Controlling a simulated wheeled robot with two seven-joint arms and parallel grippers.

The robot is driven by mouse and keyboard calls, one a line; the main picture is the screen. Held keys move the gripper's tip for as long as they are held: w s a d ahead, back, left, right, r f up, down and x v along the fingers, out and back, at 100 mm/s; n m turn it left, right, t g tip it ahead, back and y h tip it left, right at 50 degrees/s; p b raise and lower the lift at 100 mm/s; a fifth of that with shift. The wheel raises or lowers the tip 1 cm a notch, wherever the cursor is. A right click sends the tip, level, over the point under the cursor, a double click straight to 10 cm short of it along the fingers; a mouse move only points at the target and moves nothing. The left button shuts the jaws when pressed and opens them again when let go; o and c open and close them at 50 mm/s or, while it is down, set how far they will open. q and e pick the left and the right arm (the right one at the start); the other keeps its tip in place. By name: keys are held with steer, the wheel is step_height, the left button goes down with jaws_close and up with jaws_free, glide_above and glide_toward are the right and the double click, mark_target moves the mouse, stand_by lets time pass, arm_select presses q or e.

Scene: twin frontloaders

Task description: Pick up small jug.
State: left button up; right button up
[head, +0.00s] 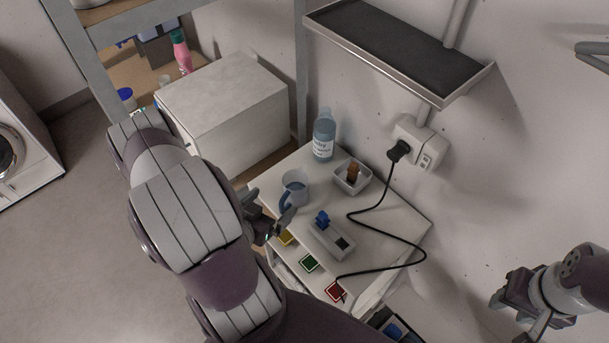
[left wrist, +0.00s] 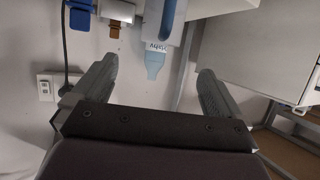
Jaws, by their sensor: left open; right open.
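The small jug (head: 296,184), grey-blue with a darker blue handle, stands upright on the small white table (head: 390,225), its handle toward the lower left. My left gripper (head: 270,211) is open and empty at the table's left edge, close to the jug's handle side. In the left wrist view the jug (left wrist: 171,14) is cut off by the top edge, beyond and roughly between the spread fingers of my left gripper (left wrist: 153,88). I cannot tell the exact gap. My right gripper (head: 527,308) is at the lower right, away from the table.
A water bottle (head: 324,137) stands behind the jug. A white dish (head: 352,178) with a brown piece is to its right. A wall shelf (head: 400,48) hangs above; a white box (head: 225,105) stands left.

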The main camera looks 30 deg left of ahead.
mark_target(293, 192)
arm_select(q)
steer(key=p+x, duration=0.2)
steer(key=x, duration=0.7)
steer(key=shift+w+f, duration=0.15)
steer(key=shift+w, duration=0.05)
steer(key=shift+w+f, duration=0.2)
steer(key=shift+w, duration=0.1)
steer(key=c, duration=1.2)
arm_select(e)
steer(key=r, duration=0.1)
steer(key=s+r, duration=0.1)
steer(key=shift+s+r, duration=0.2)
steer(key=shift+r, duration=0.2)
